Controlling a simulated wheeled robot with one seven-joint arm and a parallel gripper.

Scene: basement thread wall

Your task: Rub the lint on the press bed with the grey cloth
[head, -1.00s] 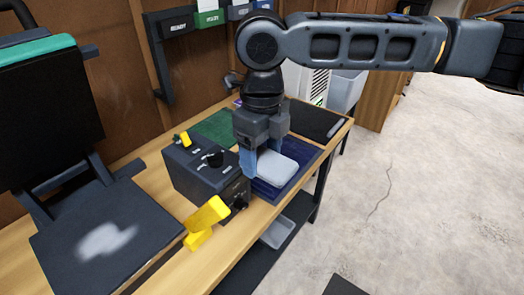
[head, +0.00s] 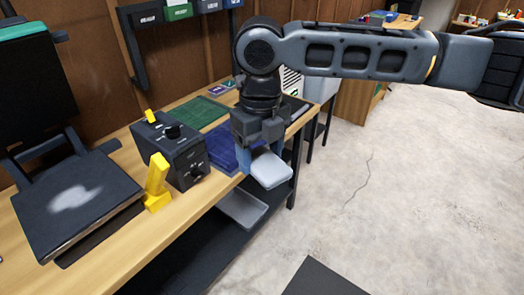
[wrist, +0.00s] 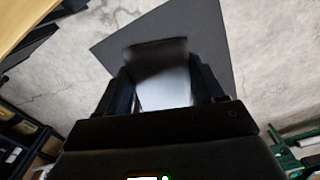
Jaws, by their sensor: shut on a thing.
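The grey cloth (head: 271,172) looks like a pale, rounded pad. My gripper (head: 261,160) is shut on it, with one finger on each side. The cloth hangs just past the bench's front edge, right of the blue mat. In the wrist view the cloth (wrist: 160,78) sits between my dark fingers, above the floor. The press bed (head: 108,188) is the dark flat plate at the left of the bench. The lint (head: 75,197) is a whitish smudge on it. My gripper is well to the right of the press bed.
A dark control box (head: 178,150) and a yellow handle (head: 157,183) stand between the press bed and my gripper. The blue mat (head: 215,148) and green mat (head: 194,112) lie behind. A grey tray (head: 242,208) sits below the bench. The floor at right is mostly open.

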